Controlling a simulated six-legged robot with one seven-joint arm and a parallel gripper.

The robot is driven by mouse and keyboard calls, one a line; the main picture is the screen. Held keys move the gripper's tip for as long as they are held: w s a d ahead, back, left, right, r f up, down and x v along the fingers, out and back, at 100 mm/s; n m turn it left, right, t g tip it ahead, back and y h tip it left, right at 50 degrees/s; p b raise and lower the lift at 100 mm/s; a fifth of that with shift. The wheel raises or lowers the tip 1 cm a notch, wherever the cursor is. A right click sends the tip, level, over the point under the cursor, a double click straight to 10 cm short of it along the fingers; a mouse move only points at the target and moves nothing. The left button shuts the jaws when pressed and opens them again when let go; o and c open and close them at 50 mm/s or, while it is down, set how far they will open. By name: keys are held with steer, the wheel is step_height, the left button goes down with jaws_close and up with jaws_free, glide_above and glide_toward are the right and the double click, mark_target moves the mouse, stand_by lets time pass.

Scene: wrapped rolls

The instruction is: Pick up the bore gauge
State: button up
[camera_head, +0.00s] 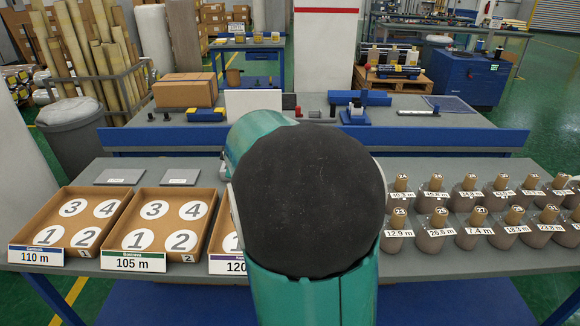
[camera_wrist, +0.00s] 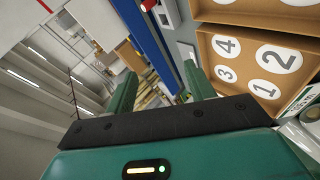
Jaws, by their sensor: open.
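I cannot tell for sure which thing is the bore gauge. Several small tools lie on the grey back bench, among them a slim grey tool (camera_head: 418,112) at the right and a blue instrument (camera_head: 355,116) near the middle. My own teal arm with its black round joint covers the middle of the head view and hides part of both benches. My gripper (camera_wrist: 162,88) shows only in the wrist view, with its two green fingers apart and nothing visible between them. It is tilted, with the cardboard trays to its right.
Cardboard trays (camera_head: 128,232) with numbered circles stand at the left of the near bench. Several brown bottle-like pieces with labels (camera_head: 440,228) stand at its right. A cardboard box (camera_head: 185,91) sits on the back bench. A grey bin (camera_head: 75,135) stands at the left.

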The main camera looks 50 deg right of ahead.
steer(key=w+d+f+n+t+h, duration=0.15)
steer(key=d+f+n, duration=0.25)
steer(key=d, duration=0.7)
steer(key=w+d+f+n+g+h, duration=0.1)
steer(key=d+f+n+h, duration=0.25)
steer(key=d, duration=0.65)
steer(key=s+d+f+n+t, duration=0.1)
steer(key=d+f+n+t, duration=0.3)
steer(key=d+f+n, duration=0.9)
steer(key=shift+n, duration=0.25)
steer(key=shift+r+x, duration=0.2)
steer(key=shift+x, duration=1.2)
steer(key=shift+r+x, duration=0.2)
steer(key=shift+x, duration=1.25)
steer(key=shift+w+a, duration=0.1)
steer(key=shift+a, duration=0.05)
steer(key=shift+c, duration=0.2)
jaws_close()
steer(key=shift+r, duration=0.1)
